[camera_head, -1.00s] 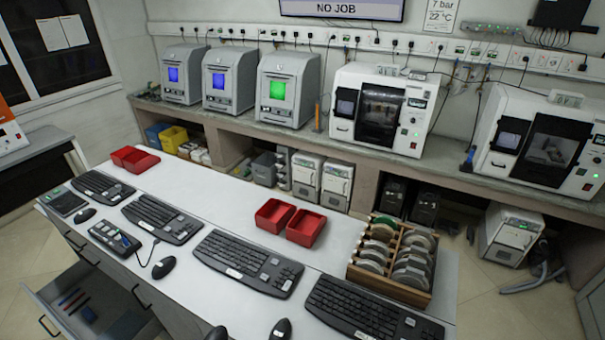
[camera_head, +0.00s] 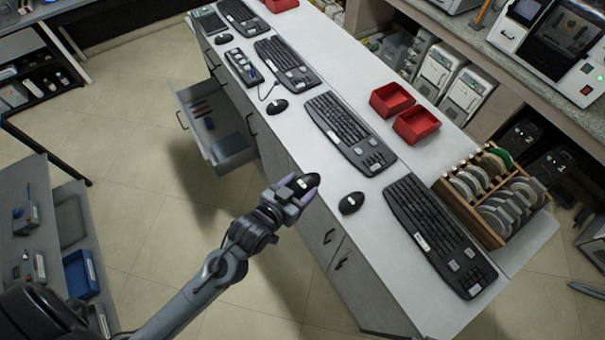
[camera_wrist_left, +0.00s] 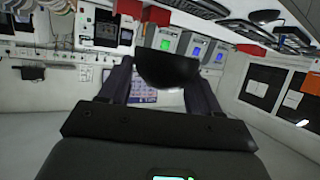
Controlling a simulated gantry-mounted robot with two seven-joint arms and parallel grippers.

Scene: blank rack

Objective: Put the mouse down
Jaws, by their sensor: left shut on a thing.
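My left gripper (camera_head: 292,190) comes in from the lower left and is shut on a black mouse (camera_head: 304,183). It holds this mouse beside the desk's near edge, apparently raised above the floor. In the left wrist view the dark mouse (camera_wrist_left: 167,68) sits between the two fingers. The white desk top (camera_head: 300,136) lies just beyond it. Another black mouse (camera_head: 351,203) lies on the desk to the right of the held one, a second (camera_head: 277,110) further up and a third (camera_head: 221,39) near the far end. My right gripper is not in view.
Several black keyboards (camera_head: 345,131) line the desk. Two red bins (camera_head: 416,124) and a wooden rack of discs (camera_head: 450,206) stand on its far side. An open drawer (camera_head: 228,150) juts from the desk front. Bare desk lies between the resting mice near the front edge.

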